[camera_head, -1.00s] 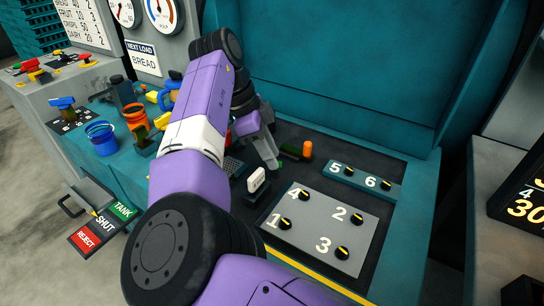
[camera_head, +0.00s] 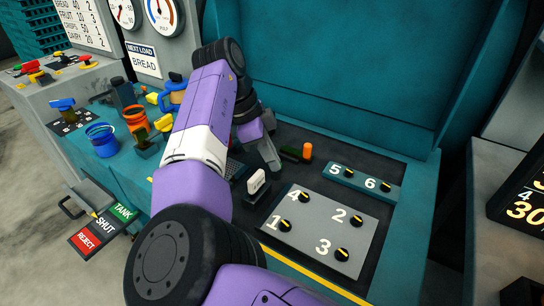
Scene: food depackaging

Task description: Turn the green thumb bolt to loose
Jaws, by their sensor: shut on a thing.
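My gripper (camera_head: 268,157) reaches down over the dark console panel, its pale grey finger pointing at the panel surface. It is shut on what is most likely the green thumb bolt. The bolt itself is hidden behind the finger, so its turn angle cannot be told. A small dark green piece (camera_head: 289,152) shows just right of the finger, beside an upright orange knob (camera_head: 307,151); whether it belongs to the bolt is unclear.
A white-topped rocker switch (camera_head: 257,183) stands just in front of the gripper. A grey plate (camera_head: 322,225) with several numbered black knobs lies to the right. The teal housing wall (camera_head: 340,60) rises behind.

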